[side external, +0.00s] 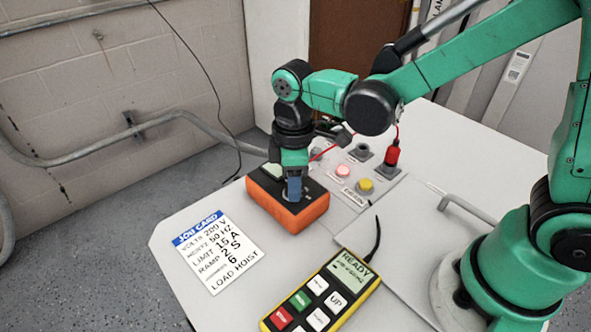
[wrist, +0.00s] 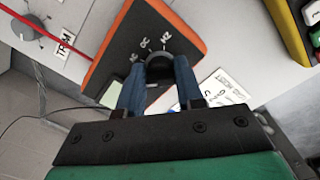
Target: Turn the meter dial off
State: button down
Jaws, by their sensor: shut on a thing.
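The meter (side external: 287,213) is an orange-edged box with a dark face, on the white table in the side view. In the wrist view its face (wrist: 190,38) carries a round dark dial (wrist: 158,64) with white markings beside it that look like AC, DC and HZ. My gripper (side external: 293,192) points down onto the meter. In the wrist view its two blue fingers (wrist: 160,85) are shut on the dial, one on each side. The dial's pointer and its off mark cannot be made out behind the fingers. A pale screen (wrist: 114,93) shows at the meter's edge.
A job card (side external: 218,250) lies left of the meter. A yellow keypad unit (side external: 322,290) reading READY is in front. A red lead (wrist: 88,35) passes near the meter.

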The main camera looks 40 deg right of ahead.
jog(key=shift+n, duration=0.6)
jog(key=c, duration=0.6)
grip_release()
jog(key=shift+o, duration=0.2)
jog(key=shift+r, duration=2.85)
